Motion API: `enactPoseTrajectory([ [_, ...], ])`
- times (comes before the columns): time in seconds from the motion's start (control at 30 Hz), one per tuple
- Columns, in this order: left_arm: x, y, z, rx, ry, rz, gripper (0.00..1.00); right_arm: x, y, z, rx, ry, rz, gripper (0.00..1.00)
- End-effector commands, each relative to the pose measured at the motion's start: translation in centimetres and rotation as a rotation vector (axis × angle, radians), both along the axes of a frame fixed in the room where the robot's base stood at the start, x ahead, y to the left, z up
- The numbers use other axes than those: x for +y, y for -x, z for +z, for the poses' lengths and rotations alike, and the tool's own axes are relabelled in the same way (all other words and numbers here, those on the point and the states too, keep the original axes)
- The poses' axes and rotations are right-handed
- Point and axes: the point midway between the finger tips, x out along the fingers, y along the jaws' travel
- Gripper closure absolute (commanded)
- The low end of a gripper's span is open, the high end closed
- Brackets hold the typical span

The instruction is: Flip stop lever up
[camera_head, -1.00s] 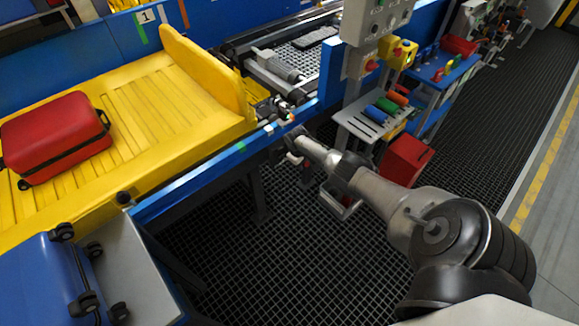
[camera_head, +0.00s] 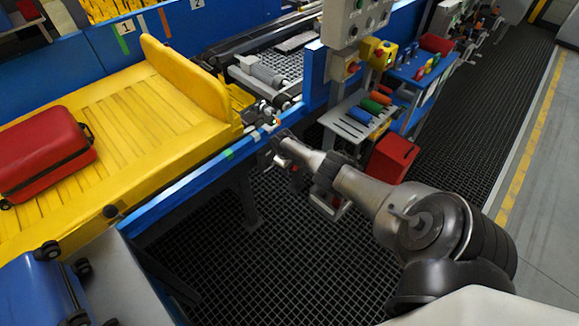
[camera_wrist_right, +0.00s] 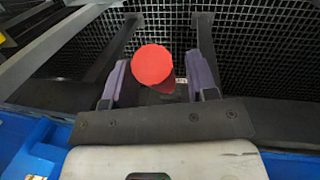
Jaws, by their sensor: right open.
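A round red knob (camera_wrist_right: 152,65), which looks like the end of the stop lever, shows in the right wrist view. My right gripper (camera_wrist_right: 156,76) is open, with one finger on each side of the knob in that view. There is a gap on both sides; I cannot tell how deep the knob sits between the fingers. In the head view my right arm reaches to the blue conveyor rail (camera_head: 190,180). Its gripper is small and partly hidden there, and the lever does not show clearly. My left gripper is not in view.
A yellow chute (camera_head: 140,120) carries a red suitcase (camera_head: 42,150). A blue suitcase (camera_head: 32,290) is at the lower left. A grey control box (camera_head: 348,20), a tool shelf (camera_head: 345,118) and a red bin (camera_head: 392,158) stand beyond the arm. Dark grating floor is open below the rail.

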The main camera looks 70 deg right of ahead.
Motion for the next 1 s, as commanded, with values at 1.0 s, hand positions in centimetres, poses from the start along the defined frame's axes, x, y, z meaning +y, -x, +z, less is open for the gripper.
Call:
enactPoseTrajectory([
  [1.0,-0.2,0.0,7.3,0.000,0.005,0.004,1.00,1.6,-1.6,13.0,0.001,0.001,0.000,0.47],
])
